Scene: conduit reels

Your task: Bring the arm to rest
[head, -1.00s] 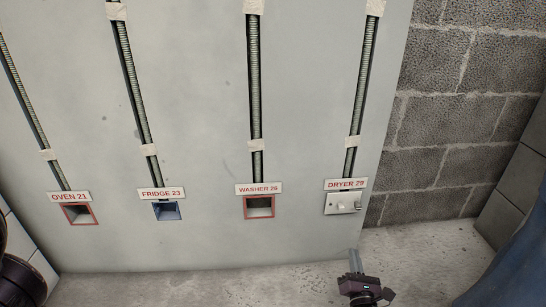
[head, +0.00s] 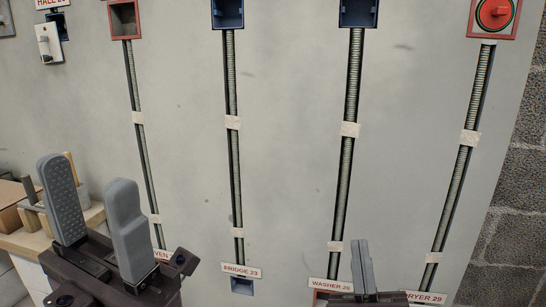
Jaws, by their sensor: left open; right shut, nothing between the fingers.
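My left gripper (head: 97,214) is large in the lower left of the head view. Its two grey fingers stand apart with nothing between them. My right gripper (head: 362,268) is at the bottom, right of centre, with its grey fingers together and empty. It covers part of the wall between the WASHER 26 label (head: 331,284) and the DRYER 29 label (head: 424,297). Both grippers point upward in the picture, and neither is seen holding anything.
The grey wall panel (head: 290,150) carries several vertical conduits, blue boxes (head: 228,14) and a red rotary switch (head: 494,13). A bench (head: 35,238) with a cardboard box (head: 10,205) and a holder of sticks stands at the left. Block wall (head: 512,240) is at the right.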

